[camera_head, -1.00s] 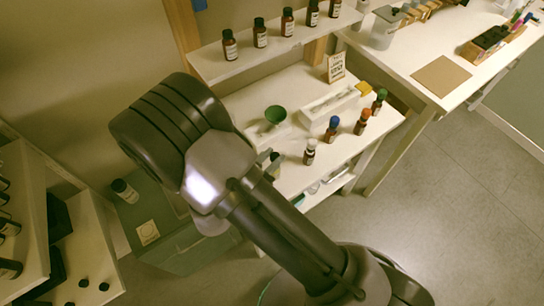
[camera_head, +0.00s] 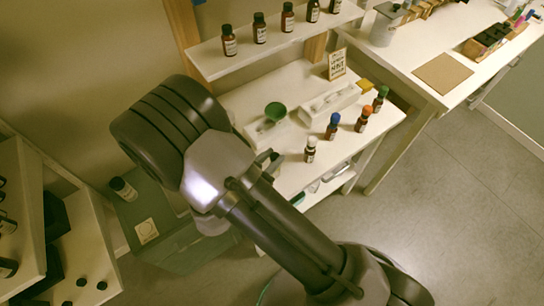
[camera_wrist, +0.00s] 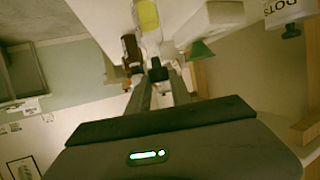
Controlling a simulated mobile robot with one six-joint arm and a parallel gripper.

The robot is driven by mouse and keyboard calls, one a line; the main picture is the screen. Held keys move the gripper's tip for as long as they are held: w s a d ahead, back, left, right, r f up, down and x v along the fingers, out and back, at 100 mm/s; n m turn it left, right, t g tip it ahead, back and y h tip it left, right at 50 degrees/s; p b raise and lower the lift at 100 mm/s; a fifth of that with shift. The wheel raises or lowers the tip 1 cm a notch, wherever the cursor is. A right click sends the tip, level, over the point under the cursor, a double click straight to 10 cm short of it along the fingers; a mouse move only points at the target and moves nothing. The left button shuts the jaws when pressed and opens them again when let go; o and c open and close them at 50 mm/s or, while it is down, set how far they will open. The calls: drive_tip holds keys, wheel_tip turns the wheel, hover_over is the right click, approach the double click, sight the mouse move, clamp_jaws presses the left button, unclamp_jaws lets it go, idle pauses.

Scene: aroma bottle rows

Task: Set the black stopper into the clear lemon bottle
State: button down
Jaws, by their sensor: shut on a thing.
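In the wrist view, the two fingers of my gripper (camera_wrist: 158,84) are shut on a small black stopper (camera_wrist: 158,71) at their tips. Just beyond it, in line with the fingers, is a clear bottle with yellow in it (camera_wrist: 148,16), apparently the lemon bottle; it is cut off by the top edge. I cannot tell whether the stopper touches it. In the head view, my gripper (camera_head: 272,161) is at the left end of the white bench, mostly hidden behind my arm. I cannot make out the lemon bottle or the held stopper there.
A brown bottle (camera_wrist: 132,50) stands close left of the fingers in the wrist view. In the head view, a green funnel (camera_head: 275,112) and capped bottles, one with a blue cap (camera_head: 333,126), stand on the bench. Loose black stoppers (camera_head: 82,283) lie on the lower-left shelf.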

drive_tip(key=shift+f+b, duration=0.35)
drive_tip(key=shift+f, duration=0.2)
drive_tip(key=c, duration=1.1)
unclamp_jaws()
drive_tip(key=p+v, duration=0.4)
drive_tip(key=v, duration=1.3)
drive_tip(key=shift+s+a+p, duration=0.1)
drive_tip(key=shift+s+p, duration=0.05)
drive_tip(key=shift+p, duration=0.15)
